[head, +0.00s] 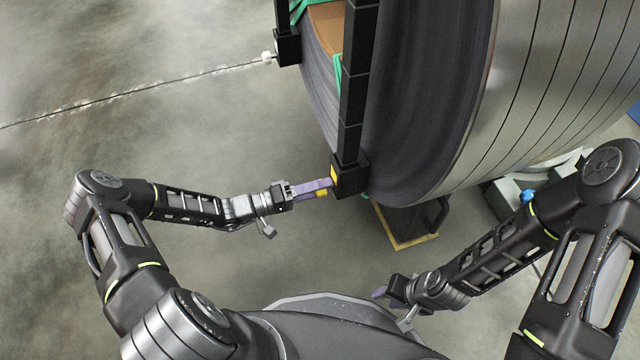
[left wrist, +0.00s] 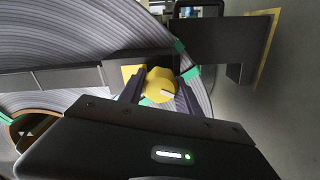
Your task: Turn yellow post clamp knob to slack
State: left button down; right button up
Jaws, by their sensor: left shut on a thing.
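The yellow knob (left wrist: 159,86) sits between the two fingers of my left gripper (left wrist: 160,98) in the left wrist view, with a pale pointer mark towards its right side. In the head view my left gripper (head: 312,188) is shut on it at the lower end of the black post (head: 352,95), and only a little yellow of the knob (head: 321,193) shows. The black clamp block (head: 350,178) with a yellow patch is at the post's foot. My right gripper (head: 382,293) is at the lower middle, away from the post; its finger opening is unclear.
A large coil of steel strip (head: 430,90) stands behind the post, with green straps (head: 338,72). A second black block (head: 287,47) with a white knob and a cable is at upper left. A yellow-edged dark plate (head: 405,225) lies below. The floor at left is clear.

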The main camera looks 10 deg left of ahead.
pick_arm(q)
jog(key=n+p, duration=0.1)
jog(key=n, duration=0.4)
jog(key=shift+n, duration=0.3)
jog(key=n, duration=0.4)
jog(key=shift+p, duration=0.35)
jog(key=n, duration=0.5)
jog(key=shift+f+n, duration=0.15)
jog(key=shift+n, duration=0.25)
jog(key=n, duration=1)
jog(key=shift+s+n, duration=0.1)
jog(key=shift+n, duration=0.3)
jog(key=n, duration=0.4)
jog(key=shift+n, duration=0.3)
jog(key=n, duration=1)
jog(key=shift+s+n, duration=0.1)
jog(key=shift+n, duration=0.2)
